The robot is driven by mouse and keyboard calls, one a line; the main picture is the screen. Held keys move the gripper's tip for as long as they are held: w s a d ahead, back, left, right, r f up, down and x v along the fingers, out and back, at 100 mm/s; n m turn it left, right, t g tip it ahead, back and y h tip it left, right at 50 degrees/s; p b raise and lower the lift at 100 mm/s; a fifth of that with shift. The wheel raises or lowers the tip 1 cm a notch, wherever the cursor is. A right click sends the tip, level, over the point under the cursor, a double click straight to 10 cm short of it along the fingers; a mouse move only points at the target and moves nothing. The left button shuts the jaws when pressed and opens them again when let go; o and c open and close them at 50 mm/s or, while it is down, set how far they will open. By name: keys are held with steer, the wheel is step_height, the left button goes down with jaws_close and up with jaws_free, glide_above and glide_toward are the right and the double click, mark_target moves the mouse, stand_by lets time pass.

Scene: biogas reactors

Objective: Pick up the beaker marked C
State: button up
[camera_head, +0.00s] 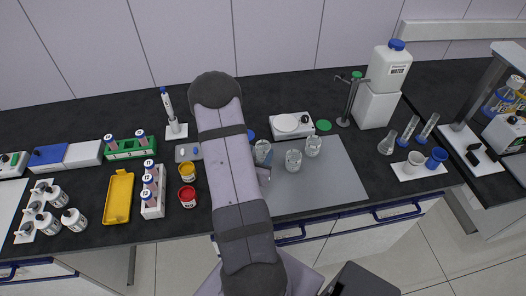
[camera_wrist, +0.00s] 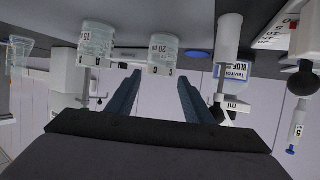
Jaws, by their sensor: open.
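In the upside-down wrist view, the clear beaker marked C (camera_wrist: 163,50) hangs from the top of the picture. It is in line with the gap between the fingers of my gripper (camera_wrist: 160,80). My gripper is open and empty, and its tips appear short of the beaker. In the head view, the leftmost clear beaker (camera_head: 263,150) appears to be this one; its letter is unreadable there. My arm hides most of my gripper, with a finger (camera_head: 265,176) showing just in front of that beaker.
The beaker marked A (camera_wrist: 96,42) stands beside C. In the head view, two other beakers (camera_head: 293,160) (camera_head: 313,146) stand to the right on the grey mat (camera_head: 335,185). A white hotplate (camera_head: 291,125) is behind them. A yellow-lidded jar (camera_head: 187,171) and red-lidded jar (camera_head: 188,197) stand left.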

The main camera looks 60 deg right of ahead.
mark_target(264, 143)
steer(key=shift+p+x, duration=0.75)
steer(key=shift+x, duration=1.2)
steer(key=c, duration=0.8)
steer(key=shift+r, duration=0.1)
steer(key=shift+c, duration=0.2)
step_height(264, 143, up, 10)
steer(key=b, duration=0.1)
steer(key=shift+b, duration=0.4)
